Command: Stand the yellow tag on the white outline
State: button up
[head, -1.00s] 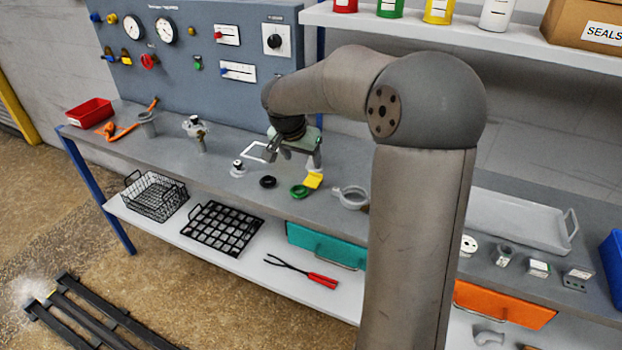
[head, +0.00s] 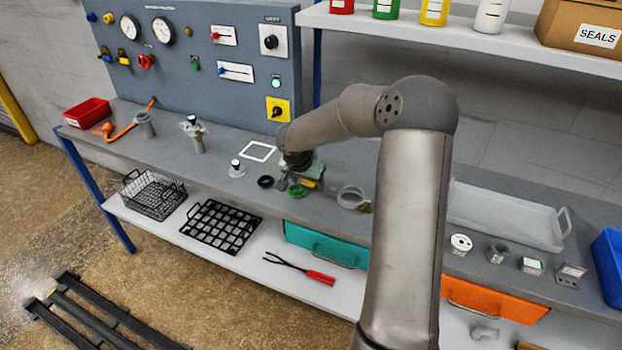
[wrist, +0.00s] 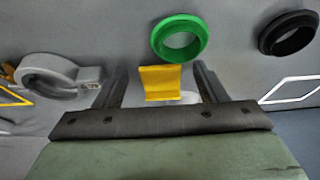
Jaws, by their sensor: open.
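The yellow tag (wrist: 161,82) shows in the wrist view between the two fingers of my open gripper (wrist: 158,85), with a gap on either side. In the head view the yellow tag (head: 309,184) is mostly hidden by my gripper (head: 290,182), low over the bench. The white outline (head: 258,151) is a bare square on the bench, up and left of my gripper. A corner of the white outline shows at the right edge of the wrist view (wrist: 292,90). A yellow outline shows at the far left of the wrist view (wrist: 12,97).
A green ring (wrist: 180,38) lies just beyond the tag, and a black ring (wrist: 288,33) lies to its right. A grey clamp ring (wrist: 60,75) is left of my gripper. A small white-based fitting (head: 236,169) stands near the white outline. A control panel rises behind the bench.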

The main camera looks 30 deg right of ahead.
jog(key=shift+c, duration=0.3)
jog(key=c, duration=1.1)
jog(key=shift+r, duration=0.1)
